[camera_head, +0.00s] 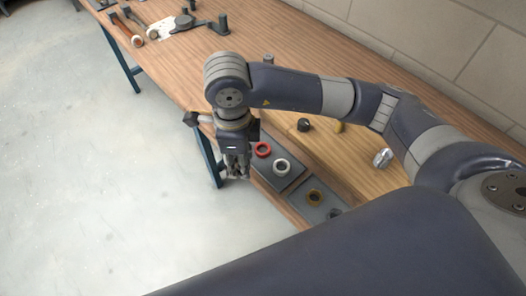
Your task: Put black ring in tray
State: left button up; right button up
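My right gripper (237,174) comes in on the arm from the right and points down at the left edge of a dark grey tray (268,178). Its fingertips are small and dark, and I cannot tell whether they are open or shut, or hold anything. A red ring (262,149) and a white ring (281,167) lie in that tray. A second grey tray (300,204) nearer to me holds a brass-coloured ring (314,196) and a dark grey ring (334,213). A short black round piece (304,124) sits on the wooden board; I cannot tell if it is a ring. My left gripper is not in view.
A silver cylindrical fitting (382,157) and a small yellow piece (339,127), partly hidden by my arm, lie on the wooden board (345,165). Tools and a dark fixture (203,25) are on the far bench (285,45). A block wall stands behind; the floor at left is clear.

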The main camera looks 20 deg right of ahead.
jog(key=a+f+m, duration=0.2)
jog(key=a+m, duration=0.1)
jog(key=m, duration=0.3)
jog(key=m+p, duration=0.3)
jog(key=p, duration=0.1)
send_near(263, 152)
jog(key=w+f, duration=0.1)
jog(key=w, duration=0.1)
jog(key=w+a+f, duration=0.1)
jog(key=w+a, duration=0.1)
jog(key=w, duration=0.1)
jog(key=shift+w+f, duration=0.4)
jog(key=shift+f+p, duration=0.8)
jog(key=shift+f, duration=1.15)
jog(key=o, duration=0.8)
jog(key=shift+c, duration=0.2)
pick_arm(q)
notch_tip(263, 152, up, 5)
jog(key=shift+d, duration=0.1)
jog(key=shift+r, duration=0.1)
